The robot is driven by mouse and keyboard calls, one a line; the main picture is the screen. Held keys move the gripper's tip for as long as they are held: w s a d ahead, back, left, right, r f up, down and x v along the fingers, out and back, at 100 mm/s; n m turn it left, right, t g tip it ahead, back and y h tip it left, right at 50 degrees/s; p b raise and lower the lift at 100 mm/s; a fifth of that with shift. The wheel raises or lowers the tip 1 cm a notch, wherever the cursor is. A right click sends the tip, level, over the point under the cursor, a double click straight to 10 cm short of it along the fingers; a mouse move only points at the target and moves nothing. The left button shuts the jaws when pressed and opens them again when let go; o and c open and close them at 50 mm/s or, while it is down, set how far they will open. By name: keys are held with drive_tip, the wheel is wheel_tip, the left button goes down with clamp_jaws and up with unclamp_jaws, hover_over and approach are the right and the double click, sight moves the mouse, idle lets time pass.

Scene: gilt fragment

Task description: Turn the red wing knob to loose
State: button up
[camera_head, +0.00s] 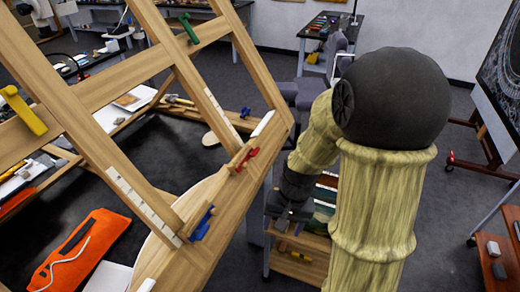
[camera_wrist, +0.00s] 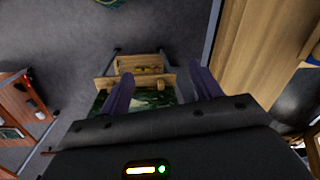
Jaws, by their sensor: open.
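The red wing knob (camera_head: 246,158) sits on the wooden easel frame (camera_head: 190,200), on a rail near its right side in the head view. My gripper (camera_head: 288,222) hangs to the right of and below the knob, apart from it, beyond the frame's right edge. In the wrist view my gripper (camera_wrist: 160,88) shows two dark fingers spread apart with nothing between them. The red knob is not visible in the wrist view; the wooden frame (camera_wrist: 255,50) shows at its right.
A blue knob (camera_head: 203,223), a green knob (camera_head: 189,28) and a yellow knob (camera_head: 22,110) are also on the frame. An orange pouch (camera_head: 80,250) lies at lower left. A wooden cart (camera_head: 305,262) stands below my gripper. Grey floor (camera_head: 445,225) is open at right.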

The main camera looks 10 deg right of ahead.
drive_tip(key=w+d+f+m+t+y+p, duration=0.1)
drive_tip(key=w+d+m+y+p, duration=0.1)
drive_tip(key=w+m+y, duration=0.35)
drive_tip(key=w+d+f+m+y+p, duration=0.1)
drive_tip(key=w+m+y+p, duration=0.25)
drive_tip(key=m, duration=0.35)
drive_tip(key=w+d+r+m+t+y+p, duration=0.1)
drive_tip(key=w+d+r+m+t+y, duration=0.3)
drive_tip(key=w+d+m+t, duration=0.3)
drive_tip(key=d+m+t, duration=0.1)
drive_tip(key=d+t, duration=0.1)
drive_tip(key=d, duration=0.2)
drive_tip(key=shift+w+d+r, duration=0.15)
drive_tip(key=shift+w+d, duration=0.05)
drive_tip(key=shift+a, duration=0.1)
